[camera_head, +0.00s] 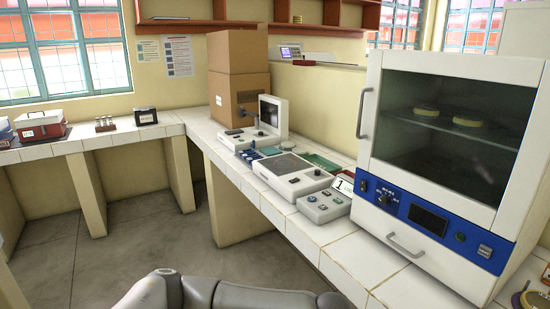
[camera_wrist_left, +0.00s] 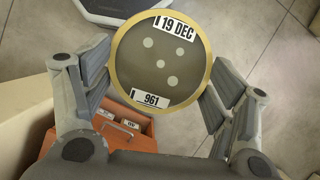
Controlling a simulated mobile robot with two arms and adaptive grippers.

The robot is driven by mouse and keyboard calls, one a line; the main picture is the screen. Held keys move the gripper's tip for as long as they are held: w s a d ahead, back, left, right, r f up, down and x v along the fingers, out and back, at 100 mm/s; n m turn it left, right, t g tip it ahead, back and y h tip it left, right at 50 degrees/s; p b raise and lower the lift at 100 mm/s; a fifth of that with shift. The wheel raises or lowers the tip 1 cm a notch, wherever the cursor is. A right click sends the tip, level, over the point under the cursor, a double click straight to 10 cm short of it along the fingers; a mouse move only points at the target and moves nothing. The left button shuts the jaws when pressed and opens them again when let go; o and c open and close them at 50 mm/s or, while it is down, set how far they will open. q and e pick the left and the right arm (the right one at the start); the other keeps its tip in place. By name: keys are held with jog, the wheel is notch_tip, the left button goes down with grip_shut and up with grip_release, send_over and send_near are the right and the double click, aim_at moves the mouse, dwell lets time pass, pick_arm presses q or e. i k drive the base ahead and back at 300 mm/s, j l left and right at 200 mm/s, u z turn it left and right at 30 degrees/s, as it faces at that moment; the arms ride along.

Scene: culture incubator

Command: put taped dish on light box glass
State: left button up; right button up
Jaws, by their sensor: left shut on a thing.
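My left gripper (camera_wrist_left: 160,88) is shut on a round dish (camera_wrist_left: 180,45) with a gold-yellow rim. The dish faces the wrist camera, with a "19 DEC" label near its top, a "961" label near its bottom and several pale spots between. A finger lies on either side of its rim. It is held in the air above the floor. In the head view, a white box with a flat dark-grey panel (camera_head: 284,165) lies on the right bench; it looks like the light box, and the panel is bare. My left fingers and my right gripper do not show in the head view.
A white-and-blue incubator (camera_head: 440,216) stands on the right bench, door closed, with yellow-rimmed dishes (camera_head: 468,121) inside. A button unit (camera_head: 323,205) and a number card (camera_head: 344,185) stand between it and the panel box. An orange box (camera_wrist_left: 125,158) is below the held dish.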

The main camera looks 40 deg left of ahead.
aim_at(284, 164)
jog(key=i+j, duration=0.15)
jog(key=j, duration=0.25)
jog(key=i+j, duration=0.1)
jog(key=j, duration=0.25)
jog(key=i+j, duration=0.15)
jog(key=j, duration=0.25)
jog(key=i+j, duration=0.1)
jog(key=j, duration=0.3)
jog(key=i+j, duration=0.15)
jog(key=j, duration=0.2)
